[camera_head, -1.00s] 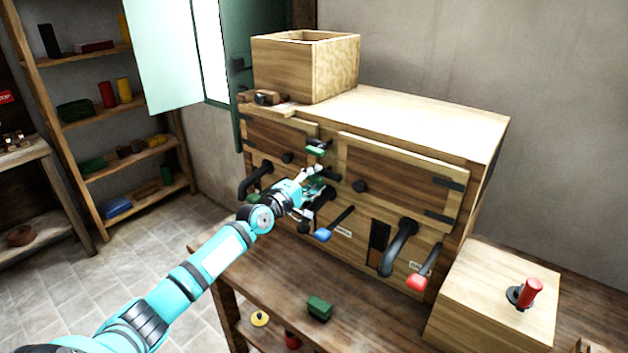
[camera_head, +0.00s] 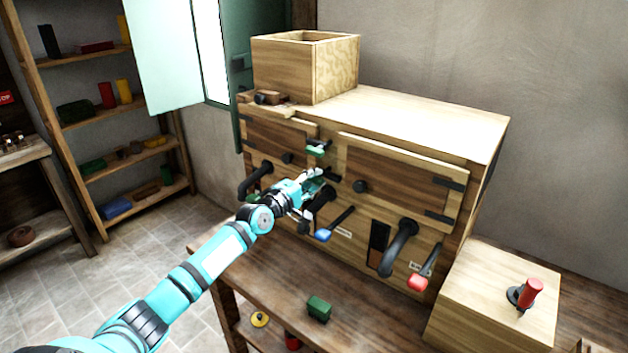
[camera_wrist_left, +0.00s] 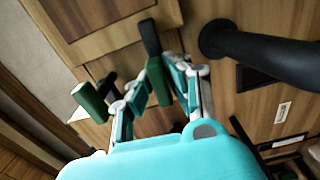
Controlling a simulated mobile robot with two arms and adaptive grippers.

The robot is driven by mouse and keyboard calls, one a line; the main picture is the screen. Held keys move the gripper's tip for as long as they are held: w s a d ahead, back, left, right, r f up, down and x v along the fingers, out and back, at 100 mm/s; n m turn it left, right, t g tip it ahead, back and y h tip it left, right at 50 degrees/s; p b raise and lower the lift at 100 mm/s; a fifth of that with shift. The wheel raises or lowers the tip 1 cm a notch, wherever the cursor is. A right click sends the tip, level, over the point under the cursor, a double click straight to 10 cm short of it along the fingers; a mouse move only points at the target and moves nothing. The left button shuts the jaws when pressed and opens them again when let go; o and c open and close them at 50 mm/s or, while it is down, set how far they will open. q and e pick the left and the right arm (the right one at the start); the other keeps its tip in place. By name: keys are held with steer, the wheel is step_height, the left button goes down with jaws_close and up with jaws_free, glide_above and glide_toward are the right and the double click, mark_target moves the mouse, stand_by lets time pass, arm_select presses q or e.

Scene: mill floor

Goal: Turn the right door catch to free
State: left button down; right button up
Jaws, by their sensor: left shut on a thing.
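A wooden cabinet has a right door (camera_head: 410,180) with a black knob. My left gripper (camera_wrist_left: 160,85) is shut on the green handle of a black-ended catch (camera_wrist_left: 152,38), which lies beside the edge of the right door (camera_wrist_left: 95,20). I take it as the right door catch. In the head view the gripper (camera_head: 315,183) mostly hides the handle; the black end shows at its right. A second green-handled catch (camera_head: 317,150) is just above the gripper, and it also shows at the left in the wrist view (camera_wrist_left: 90,101). My right gripper is not in view.
Thick black curved pipes (camera_head: 398,247) stick out below the doors, one close to my gripper. A blue-handled lever (camera_head: 324,235) and a red-handled lever (camera_head: 418,282) are lower on the front. A green block (camera_head: 319,308) lies on the bench (camera_head: 262,280).

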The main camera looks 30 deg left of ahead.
arm_select(q)
steer(key=m, duration=0.1)
steer(key=m+b, duration=0.1)
steer(key=m, duration=0.1)
steer(key=shift+f+m+b, duration=0.25)
steer(key=shift+m+b, duration=0.05)
steer(key=shift+m, duration=0.1)
steer(key=m+b, duration=0.1)
steer(key=m, duration=0.2)
steer(key=shift+m, duration=0.4)
steer(key=m+b, duration=0.1)
steer(key=m, duration=0.2)
steer(key=shift+r+m, duration=0.1)
steer(key=shift+m, duration=1.2)
steer(key=c, duration=1.3)
jaws_free()
steer(key=shift+r, duration=0.1)
steer(key=shift+s, duration=0.1)
